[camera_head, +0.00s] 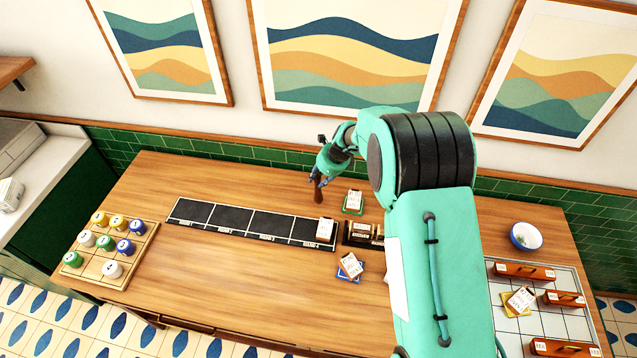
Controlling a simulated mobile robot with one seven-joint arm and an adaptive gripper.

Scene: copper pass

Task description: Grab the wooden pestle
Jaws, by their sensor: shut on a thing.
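The wooden pestle (318,196) is a small dark brown piece near the back of the wooden table, left of the green card stand. My gripper (318,182) is above it, pointing down, with its fingers shut on the pestle's upper part. The pestle looks roughly upright. I cannot tell whether its lower end touches the table.
A black sectioned board (250,222) lies in front, with a white block (325,229) on it. A green-based card stack (354,201) and dark rack (362,233) stand close right.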

